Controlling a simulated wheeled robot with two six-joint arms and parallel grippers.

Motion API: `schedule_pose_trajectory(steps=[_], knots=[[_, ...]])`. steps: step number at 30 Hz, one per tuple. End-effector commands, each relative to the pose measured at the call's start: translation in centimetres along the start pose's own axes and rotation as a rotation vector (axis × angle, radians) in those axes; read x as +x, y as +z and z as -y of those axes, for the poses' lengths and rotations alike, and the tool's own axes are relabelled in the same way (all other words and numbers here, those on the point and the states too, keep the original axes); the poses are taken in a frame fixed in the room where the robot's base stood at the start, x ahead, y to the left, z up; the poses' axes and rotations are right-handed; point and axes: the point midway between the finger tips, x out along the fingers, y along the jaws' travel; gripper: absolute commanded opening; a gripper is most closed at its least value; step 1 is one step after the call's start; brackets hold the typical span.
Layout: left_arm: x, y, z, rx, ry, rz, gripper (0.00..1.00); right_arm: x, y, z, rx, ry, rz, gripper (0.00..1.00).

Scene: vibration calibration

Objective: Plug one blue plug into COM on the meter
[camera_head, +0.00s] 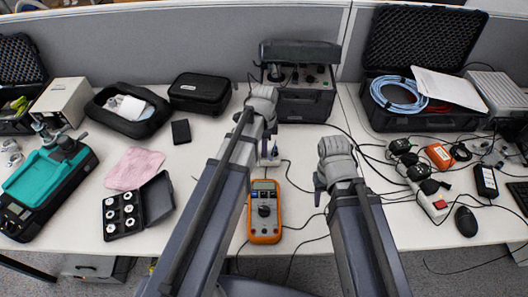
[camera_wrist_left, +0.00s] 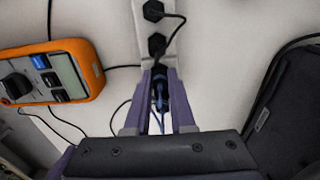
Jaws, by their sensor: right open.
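The orange multimeter (camera_head: 264,228) lies face up on the table in front of my two arms. It also shows at the left of the left wrist view (camera_wrist_left: 88,68), with a dark cable beside it; its jack labels are too small to read. My left gripper (camera_head: 268,142) points down beyond the meter, its tips mostly hidden by my arm. In the left wrist view, its two purple fingers (camera_wrist_left: 160,76) stand on either side of a blue plug (camera_wrist_left: 160,98) with a blue lead. Whether they press on it is unclear. My right gripper (camera_head: 321,190) is open and empty right of the meter.
A white strip with black fittings (camera_wrist_left: 141,22) lies by my left fingertips. A grey instrument box (camera_head: 303,104) stands behind. A black case (camera_head: 158,200), pink cloth (camera_head: 135,168) and teal device (camera_head: 45,182) are left. Power adapters and cables (camera_head: 418,172) crowd the right.

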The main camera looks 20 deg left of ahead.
Motion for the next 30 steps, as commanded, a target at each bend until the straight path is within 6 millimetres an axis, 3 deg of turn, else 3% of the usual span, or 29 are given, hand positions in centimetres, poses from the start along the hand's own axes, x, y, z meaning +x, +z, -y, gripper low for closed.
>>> schedule_pose_trajectory(steps=[5,30], knots=[[0.0,0.0,0.0,0.0,0.0,0.0,0.0,0.0,0.0,0.0,0.0,0.0,0.0,0.5],[-0.52,0.0,0.01,0.0,0.0,0.0,0.0,-0.52,0.03,-0.05,0.0,0.0,0.0,0.5]])
